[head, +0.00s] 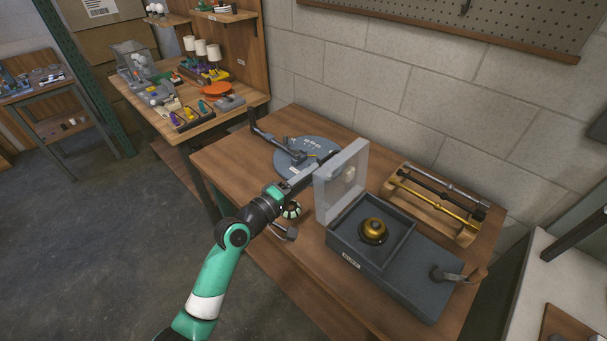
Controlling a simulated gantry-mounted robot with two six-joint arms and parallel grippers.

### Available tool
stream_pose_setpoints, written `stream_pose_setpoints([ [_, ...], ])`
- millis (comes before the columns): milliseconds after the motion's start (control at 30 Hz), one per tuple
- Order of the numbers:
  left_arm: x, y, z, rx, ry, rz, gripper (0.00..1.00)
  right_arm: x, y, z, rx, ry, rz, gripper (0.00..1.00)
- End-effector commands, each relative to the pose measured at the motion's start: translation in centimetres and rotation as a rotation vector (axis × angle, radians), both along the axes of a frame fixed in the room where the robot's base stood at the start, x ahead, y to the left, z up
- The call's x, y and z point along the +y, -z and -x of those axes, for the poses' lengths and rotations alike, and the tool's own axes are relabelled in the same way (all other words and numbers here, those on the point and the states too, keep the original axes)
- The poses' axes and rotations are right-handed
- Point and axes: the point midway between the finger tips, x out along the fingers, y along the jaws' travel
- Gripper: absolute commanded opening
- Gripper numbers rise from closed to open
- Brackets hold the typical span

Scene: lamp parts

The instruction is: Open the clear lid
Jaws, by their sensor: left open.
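The clear lid (342,190) stands raised, roughly upright, at the back-left side of the grey box (408,278). The box's compartment is uncovered, and a brass dome-shaped part (373,227) sits in it. My left gripper (318,174) is beside the lid's left face, with its dark fingers pointing up and right toward it. It is open, and I see nothing held in it. The fingertips are partly hidden by the lid, and I cannot tell whether they touch it. My right gripper is not in view.
A round grey plate (306,152) with a jointed arm lies behind my gripper. A wooden rack (436,204) with metal rods stands right of the lid. A crank handle (458,275) is on the box's right end. The table's front-left is mostly bare.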

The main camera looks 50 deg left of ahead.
Motion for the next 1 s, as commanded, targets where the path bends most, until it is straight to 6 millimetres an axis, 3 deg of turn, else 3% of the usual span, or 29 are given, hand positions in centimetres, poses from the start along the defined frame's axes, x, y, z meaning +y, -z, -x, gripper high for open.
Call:
stream_pose_setpoints([
  [167, -0.1, 0.0, 1.9, 0.001, 0.0, 0.0, 0.45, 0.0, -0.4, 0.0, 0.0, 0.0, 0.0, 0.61],
  [567, -0.1, 0.1, 2.4, 0.002, 0.0, 0.0, 0.45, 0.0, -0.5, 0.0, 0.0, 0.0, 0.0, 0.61],
  [1000, -0.2, 0.0, 6.0, 0.001, -0.002, 0.0, 0.45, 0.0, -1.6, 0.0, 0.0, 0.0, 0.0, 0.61],
])
